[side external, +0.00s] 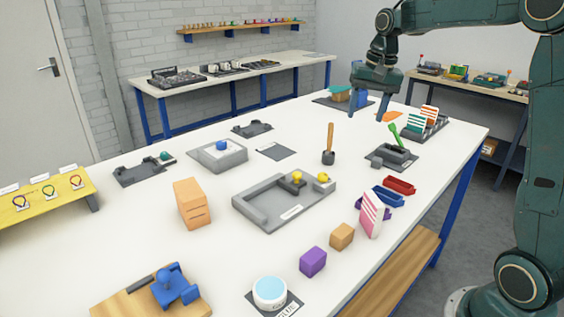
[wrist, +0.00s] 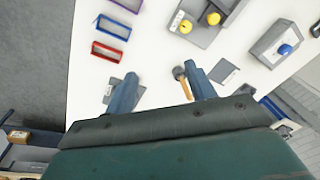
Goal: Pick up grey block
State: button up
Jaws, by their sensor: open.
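A small grey block (side external: 376,162) appears to sit at the front left of a dark grey tray (side external: 398,151) on the white table, right of centre in the side view. The block and tray are similar in colour, so their boundary is hard to tell. My gripper (side external: 366,113) is open and empty, above the table toward its far end, behind the block. In the wrist view, the two fingers of my gripper (wrist: 163,76) are spread apart. The block is not clearly visible there.
A wooden-handled tool (side external: 329,145) stands upright left of the tray. Red (side external: 400,185) and blue (side external: 387,196) trays lie in front. A green-handled item (side external: 394,132) rises at the tray, beside a rack of striped cards (side external: 424,124). Bare table (side external: 345,195) lies nearer the camera.

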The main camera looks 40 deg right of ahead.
jog(key=w+d+f+m+g, duration=0.1)
jog(key=w+d+f+m, duration=0.25)
jog(key=d+f, duration=0.5)
jog(key=m+g+y, duration=0.1)
jog(key=m, duration=0.2)
send_over(378, 159)
jog(key=d, duration=0.1)
notch_tip(378, 159, down, 6)
jog(key=shift+w+f, duration=0.15)
jog(key=shift+f, duration=0.1)
jog(key=shift+a+f, duration=0.15)
jog(key=shift+f, duration=1.1)
jog(key=shift+a+f, duration=0.15)
jog(key=shift+f, duration=1.1)
jog(key=shift+a+f, duration=0.15)
jog(key=shift+f, duration=1.1)
grip_shut()
jog(key=shift+r, duration=0.1)
